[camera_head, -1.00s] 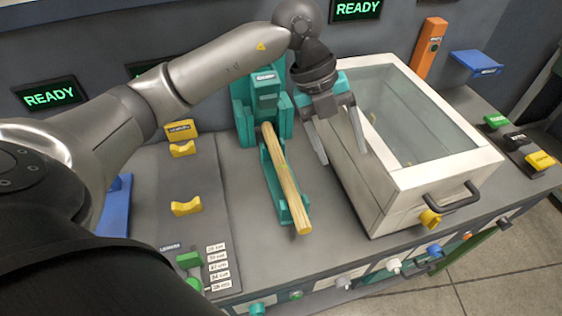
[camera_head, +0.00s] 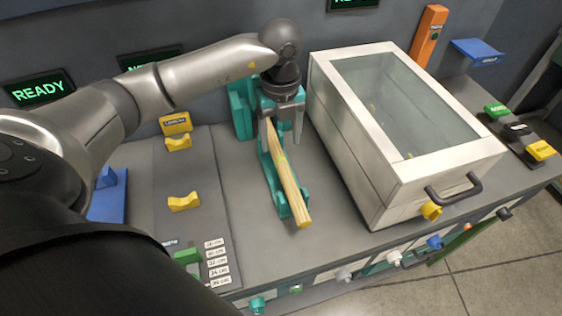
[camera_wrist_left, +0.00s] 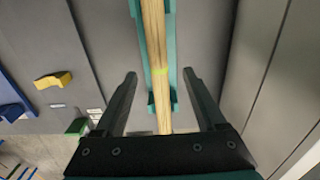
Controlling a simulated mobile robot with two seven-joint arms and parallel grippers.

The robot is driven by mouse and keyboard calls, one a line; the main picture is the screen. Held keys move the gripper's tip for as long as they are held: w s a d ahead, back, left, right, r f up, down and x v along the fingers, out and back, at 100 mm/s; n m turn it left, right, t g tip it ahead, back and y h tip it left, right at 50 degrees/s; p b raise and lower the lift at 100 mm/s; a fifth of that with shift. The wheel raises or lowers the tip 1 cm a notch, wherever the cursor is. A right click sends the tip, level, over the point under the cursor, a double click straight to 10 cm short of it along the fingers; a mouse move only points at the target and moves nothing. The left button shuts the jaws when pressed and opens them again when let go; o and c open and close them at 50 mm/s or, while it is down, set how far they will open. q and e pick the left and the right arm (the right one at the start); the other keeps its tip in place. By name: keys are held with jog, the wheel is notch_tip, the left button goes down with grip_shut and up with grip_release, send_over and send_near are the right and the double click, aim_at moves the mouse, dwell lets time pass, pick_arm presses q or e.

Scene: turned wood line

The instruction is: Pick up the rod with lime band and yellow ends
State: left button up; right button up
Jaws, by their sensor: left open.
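The rod (camera_head: 289,182) is pale wood with a thin lime band and yellowish ends, lying lengthwise in a teal cradle (camera_head: 266,172). My left gripper (camera_head: 284,138) is open above the rod's far part. In the left wrist view its two fingers (camera_wrist_left: 160,76) stand on either side of the rod, apart from it. The gripper hides the rod's far end in the head view. My right gripper is not in view.
A white box with a glass lid (camera_head: 400,125) stands close on the right. Yellow V-shaped rests (camera_head: 184,202) sit on a grey plate to the left. A blue stand (camera_head: 108,200) is further left. Knobs line the bench's front edge.

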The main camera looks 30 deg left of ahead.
aim_at(280, 156)
pick_arm(q)
jog(key=shift+s+f, duration=0.15)
jog(key=shift+f, duration=2.55)
grip_shut()
